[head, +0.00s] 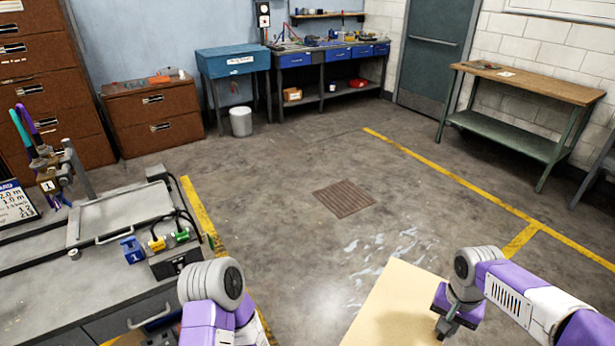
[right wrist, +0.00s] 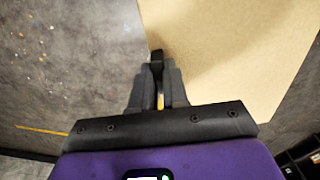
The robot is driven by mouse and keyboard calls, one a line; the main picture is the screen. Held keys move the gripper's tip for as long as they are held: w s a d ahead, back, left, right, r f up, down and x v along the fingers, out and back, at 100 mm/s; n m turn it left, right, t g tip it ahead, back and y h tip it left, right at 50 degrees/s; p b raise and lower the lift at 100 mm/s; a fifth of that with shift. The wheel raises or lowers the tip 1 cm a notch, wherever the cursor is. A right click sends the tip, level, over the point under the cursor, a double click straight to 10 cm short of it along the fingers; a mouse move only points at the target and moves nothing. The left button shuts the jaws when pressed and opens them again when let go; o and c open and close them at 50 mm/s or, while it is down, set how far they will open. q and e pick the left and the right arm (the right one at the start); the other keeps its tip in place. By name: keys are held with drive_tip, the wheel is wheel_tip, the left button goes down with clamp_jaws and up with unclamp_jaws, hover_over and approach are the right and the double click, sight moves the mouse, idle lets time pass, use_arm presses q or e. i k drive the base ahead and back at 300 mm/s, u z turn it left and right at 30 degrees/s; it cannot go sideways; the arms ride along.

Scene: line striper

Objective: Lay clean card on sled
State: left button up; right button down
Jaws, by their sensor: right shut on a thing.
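A large tan card (head: 395,300) fills the bottom of the head view, right of centre, with its lower part cut off by the frame. My right gripper (head: 440,328) is at the card's right side. I cannot make out for certain which thing is the sled.
A grey bench (head: 60,290) at left holds a flat grey tray (head: 125,213) with a handle, a blue block (head: 131,250) marked 1, and a black box (head: 175,260) with yellow and green connectors. A floor grate (head: 343,198) lies mid-floor. The central floor is open, with yellow lines.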

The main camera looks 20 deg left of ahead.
sight(126, 209)
drive_tip(key=u, duration=2.6)
drive_tip(key=i, duration=1.65)
drive_tip(key=u, duration=0.05)
